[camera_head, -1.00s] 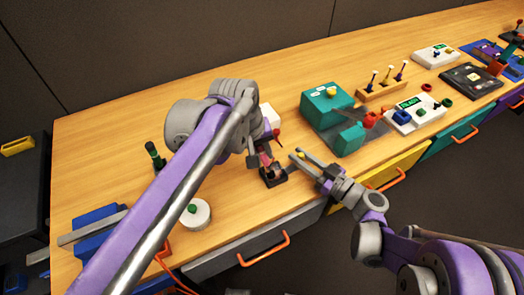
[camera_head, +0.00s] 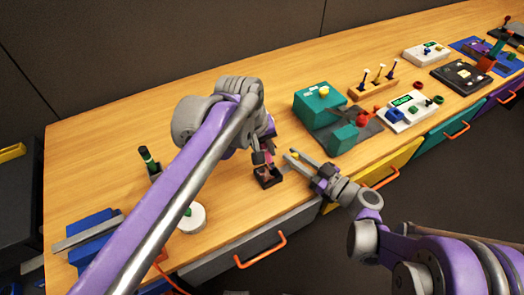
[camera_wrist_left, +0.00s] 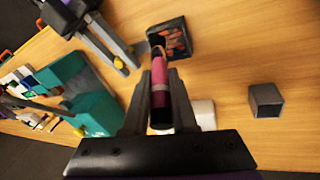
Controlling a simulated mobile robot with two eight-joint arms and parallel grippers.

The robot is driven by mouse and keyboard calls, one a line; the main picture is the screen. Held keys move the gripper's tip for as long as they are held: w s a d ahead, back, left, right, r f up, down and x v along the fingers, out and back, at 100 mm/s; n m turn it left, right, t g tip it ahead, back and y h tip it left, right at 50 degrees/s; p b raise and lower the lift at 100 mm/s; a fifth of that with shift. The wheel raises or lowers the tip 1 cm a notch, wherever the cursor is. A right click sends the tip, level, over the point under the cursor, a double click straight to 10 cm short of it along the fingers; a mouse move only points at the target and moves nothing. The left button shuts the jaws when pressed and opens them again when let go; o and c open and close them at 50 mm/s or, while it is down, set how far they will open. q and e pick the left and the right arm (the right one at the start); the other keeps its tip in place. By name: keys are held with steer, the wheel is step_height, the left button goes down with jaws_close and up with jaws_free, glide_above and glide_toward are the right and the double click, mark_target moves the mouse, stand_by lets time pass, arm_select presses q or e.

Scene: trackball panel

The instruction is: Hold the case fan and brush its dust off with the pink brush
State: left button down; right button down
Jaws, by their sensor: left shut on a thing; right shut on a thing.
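The case fan (camera_head: 268,178) is a dark square frame with reddish parts inside, near the bench's front edge. It also shows at the top of the left wrist view (camera_wrist_left: 181,40). My left gripper (camera_wrist_left: 159,108) is shut on the pink brush (camera_wrist_left: 160,78), whose tip overlaps the fan; I cannot tell if it touches. In the head view the brush (camera_head: 268,157) is partly hidden by my left gripper. My right gripper (camera_head: 291,157) is just right of the fan. It is shut on a small yellow piece (camera_wrist_left: 120,62); whether that joins the fan is unclear.
A white round piece with a green knob (camera_head: 190,217) and a blue vise-like block (camera_head: 92,232) are at left. A hollow grey box (camera_wrist_left: 266,101) shows in the wrist view. Bare bench lies behind.

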arm_select(q)
steer(key=shift+w, duration=0.1)
steer(key=shift+w+a+f, duration=0.1)
steer(key=shift+w+a, duration=0.25)
steer(key=shift+w, duration=0.05)
stand_by(0.3)
steer(key=shift+w+a, duration=0.35)
steer(key=shift+w, duration=0.2)
steer(key=shift+s+a, duration=0.1)
steer(key=shift+s+a, duration=0.3)
steer(key=shift+a, duration=0.05)
